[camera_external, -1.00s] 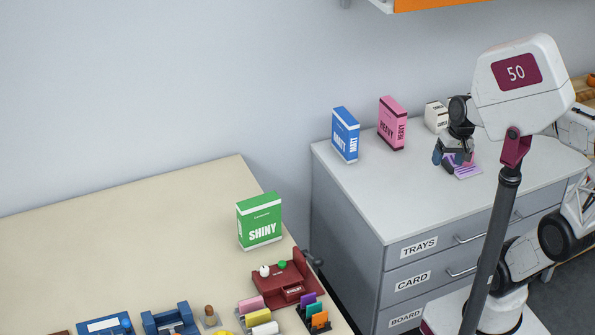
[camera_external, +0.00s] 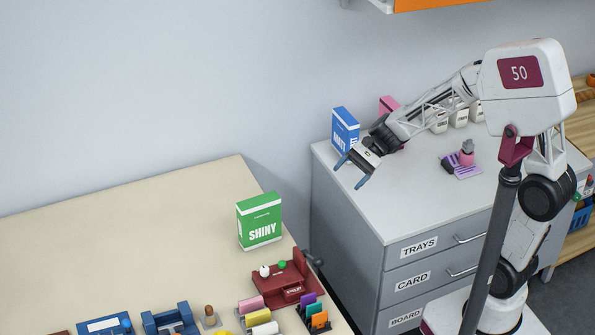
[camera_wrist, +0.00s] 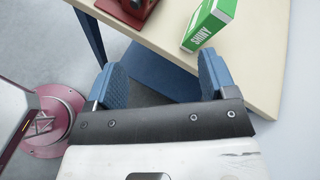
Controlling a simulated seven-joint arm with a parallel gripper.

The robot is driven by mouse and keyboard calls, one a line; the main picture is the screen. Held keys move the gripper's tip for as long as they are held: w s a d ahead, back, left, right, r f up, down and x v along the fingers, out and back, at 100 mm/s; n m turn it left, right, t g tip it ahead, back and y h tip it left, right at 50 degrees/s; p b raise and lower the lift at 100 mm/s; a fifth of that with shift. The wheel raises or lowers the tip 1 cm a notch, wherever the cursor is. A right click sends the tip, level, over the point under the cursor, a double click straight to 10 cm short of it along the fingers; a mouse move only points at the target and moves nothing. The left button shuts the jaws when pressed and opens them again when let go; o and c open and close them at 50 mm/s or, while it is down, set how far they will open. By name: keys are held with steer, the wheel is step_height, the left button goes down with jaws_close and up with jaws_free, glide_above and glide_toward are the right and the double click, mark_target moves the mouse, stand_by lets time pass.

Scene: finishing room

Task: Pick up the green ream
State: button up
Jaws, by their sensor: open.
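The green ream (camera_external: 260,222), a green and white pack marked SHINY, stands upright on the cream table (camera_external: 130,215) near its right edge. It also shows at the top of the wrist view (camera_wrist: 209,24), partly cut off by the frame.
A blue MATT ream (camera_external: 344,128) stands just behind my gripper, and a pink ream (camera_external: 389,105) is partly hidden by my arm. A red device (camera_external: 287,282) and small holders stand in front of the green ream. A gap separates table and cabinet.

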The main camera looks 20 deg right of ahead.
steer(key=w+a+f+m+y, duration=0.3)
steer(key=w+a+f+m, duration=0.1)
steer(key=a, duration=0.5)
steer(key=m+t+y, duration=0.3)
steer(key=m, duration=0.1)
glide_toward(267, 206)
steer(key=shift+w+a+f, duration=0.35)
steer(key=shift+w+f, duration=0.2)
steer(key=shift+w, duration=0.05)
steer(key=shift+w+a+f, duration=0.35)
steer(key=shift+w+f, duration=0.2)
steer(key=shift+w, duration=0.1)
steer(key=shift+s+a, duration=0.1)
steer(key=shift+a, duration=1.15)
steer(key=shift+a, duration=0.15)
steer(key=shift+s+a, duration=0.2)
steer(key=shift+a, duration=2.25)
jaws_close()
